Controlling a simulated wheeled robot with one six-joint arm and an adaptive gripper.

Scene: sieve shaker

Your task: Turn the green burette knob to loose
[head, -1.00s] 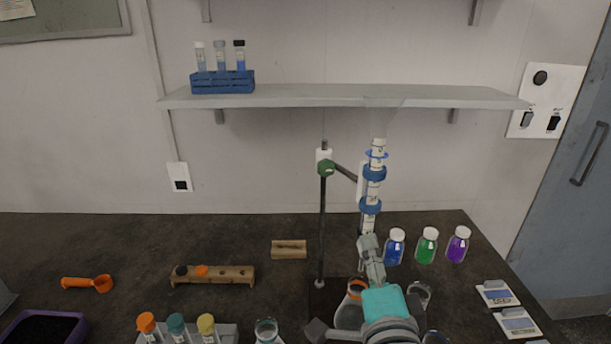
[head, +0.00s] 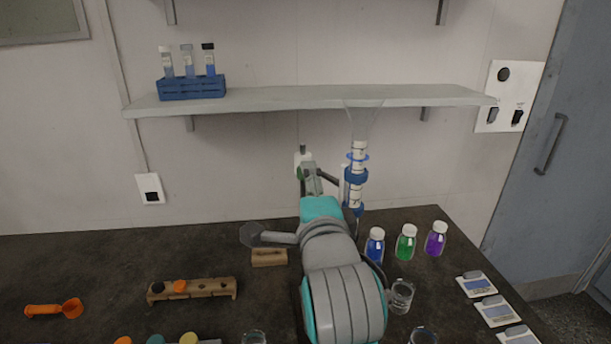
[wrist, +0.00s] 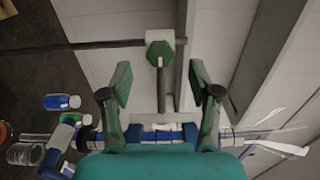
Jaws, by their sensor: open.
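The green burette knob (wrist: 159,54) is faceted and sits on the clamp at the stand's rod, in the upper middle of the wrist view. In the head view the green knob (head: 301,173) shows only as a sliver beside my gripper (head: 309,172), which covers most of it. My gripper is open in the wrist view (wrist: 159,75), one finger on each side of the knob's line. The knob appears just beyond the fingertips, and I see no contact. The burette (head: 355,180), with blue clamps, stands upright right of my gripper.
The stand rod (wrist: 100,44) runs across the wrist view. A shelf (head: 290,100) with a blue tube rack (head: 192,87) is above. Blue (head: 375,245), green (head: 406,243) and purple (head: 436,238) bottles and a glass beaker (head: 401,296) stand right of my arm.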

